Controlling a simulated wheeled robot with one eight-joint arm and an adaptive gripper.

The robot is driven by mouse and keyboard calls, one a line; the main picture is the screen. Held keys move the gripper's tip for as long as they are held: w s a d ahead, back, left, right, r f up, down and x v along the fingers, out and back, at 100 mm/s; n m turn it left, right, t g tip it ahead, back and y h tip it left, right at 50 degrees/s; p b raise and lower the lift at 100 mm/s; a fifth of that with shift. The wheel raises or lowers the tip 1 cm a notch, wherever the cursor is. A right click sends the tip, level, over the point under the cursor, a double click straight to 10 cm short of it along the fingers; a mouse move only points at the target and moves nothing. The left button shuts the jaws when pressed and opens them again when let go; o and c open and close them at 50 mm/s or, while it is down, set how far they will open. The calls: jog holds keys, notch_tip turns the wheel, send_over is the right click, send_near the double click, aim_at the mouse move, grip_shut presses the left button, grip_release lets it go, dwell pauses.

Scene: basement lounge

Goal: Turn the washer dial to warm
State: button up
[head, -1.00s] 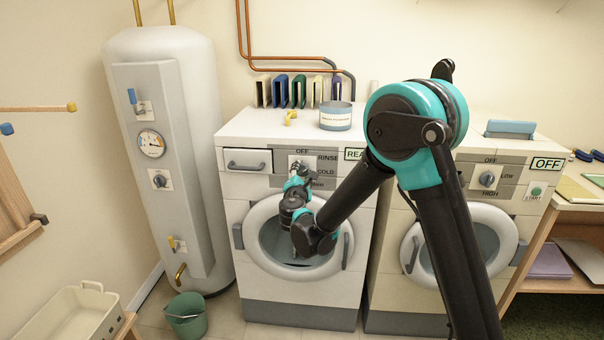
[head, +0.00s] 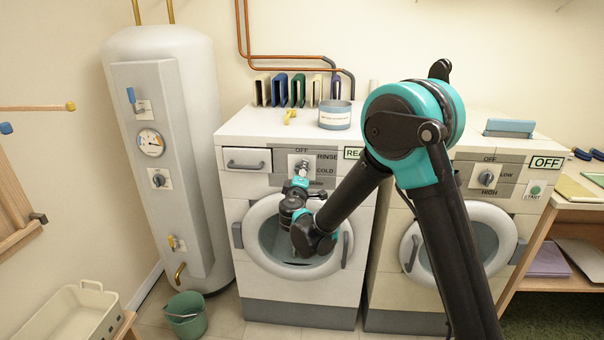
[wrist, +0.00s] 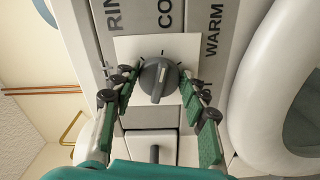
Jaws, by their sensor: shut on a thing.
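The washer dial (wrist: 157,80) is a grey round knob with a raised ridge on a white plate. It also shows at the top of the left washer in the head view (head: 302,165). In the wrist view its ridge runs nearly upright, tilted slightly. My gripper (wrist: 160,76) has its green-padded fingers on either side of the knob and is shut on it. The warm label (wrist: 213,30) shows at the upper right of the dial in the wrist view, beside the cold and rinse labels. In the head view my gripper (head: 301,178) partly covers the dial's lower side.
The washer's round door (head: 258,258) lies just below the dial, with my wrist in front of it. A drawer (head: 247,160) is left of the dial. A ready sign (head: 353,154) is partly hidden by my arm. A second machine (head: 490,180) stands to the right.

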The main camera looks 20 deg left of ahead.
jog(key=m, duration=0.4)
jog(key=shift+f+m, duration=0.15)
jog(key=shift+m, duration=0.15)
jog(key=m, duration=0.4)
jog(key=shift+m, duration=0.3)
jog(key=o, duration=1.1)
jog(key=shift+a, duration=0.1)
jog(key=shift+s, duration=0.15)
jog(key=v, duration=1.2)
jog(key=shift+f, duration=0.1)
